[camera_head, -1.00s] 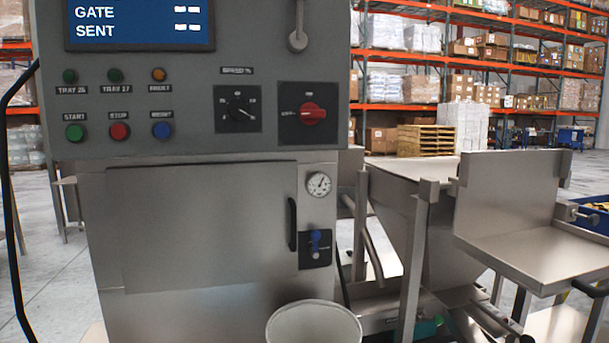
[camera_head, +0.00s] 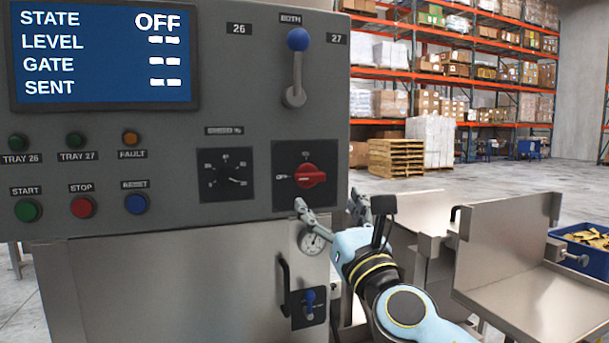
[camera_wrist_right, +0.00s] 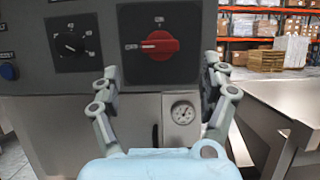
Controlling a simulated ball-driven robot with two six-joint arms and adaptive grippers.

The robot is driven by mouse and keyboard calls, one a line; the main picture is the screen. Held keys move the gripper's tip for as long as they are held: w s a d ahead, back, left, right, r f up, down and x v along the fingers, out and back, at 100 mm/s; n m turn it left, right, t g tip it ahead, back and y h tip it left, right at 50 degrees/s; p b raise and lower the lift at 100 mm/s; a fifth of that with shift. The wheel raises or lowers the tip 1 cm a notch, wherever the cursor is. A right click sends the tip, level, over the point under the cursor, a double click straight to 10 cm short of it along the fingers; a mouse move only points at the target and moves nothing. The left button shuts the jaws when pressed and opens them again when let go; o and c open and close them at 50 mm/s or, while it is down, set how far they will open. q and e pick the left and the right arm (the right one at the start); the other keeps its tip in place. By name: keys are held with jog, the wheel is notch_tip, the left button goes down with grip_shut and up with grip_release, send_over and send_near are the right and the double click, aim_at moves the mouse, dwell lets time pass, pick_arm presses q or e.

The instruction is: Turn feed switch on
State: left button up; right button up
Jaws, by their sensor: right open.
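The feed switch is a red rotary knob (camera_head: 311,176) on a black plate at the lower right of the grey control panel (camera_head: 240,110). Its pointer aims left at the OFF label. The display (camera_head: 103,53) reads STATE OFF. My right gripper (camera_head: 328,205) is open just below and in front of the knob, not visibly touching it. In the right wrist view the knob (camera_wrist_right: 159,45) shows above and between the two spread fingers (camera_wrist_right: 160,80). My left gripper is out of view.
A black speed dial (camera_head: 226,174) sits left of the switch. A blue-knobbed lever (camera_head: 298,42) stands above it. Start, stop and reset buttons (camera_head: 82,206) line the panel's left. A gauge (camera_head: 312,241) and door handle (camera_head: 284,285) are below. A steel tray (camera_head: 510,265) stands at right.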

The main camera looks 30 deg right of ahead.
aim_at(313, 180)
jog(key=p+x, duration=0.2)
jog(key=x, duration=0.7)
jog(key=shift+f, duration=0.2)
jog(key=c, duration=1.2)
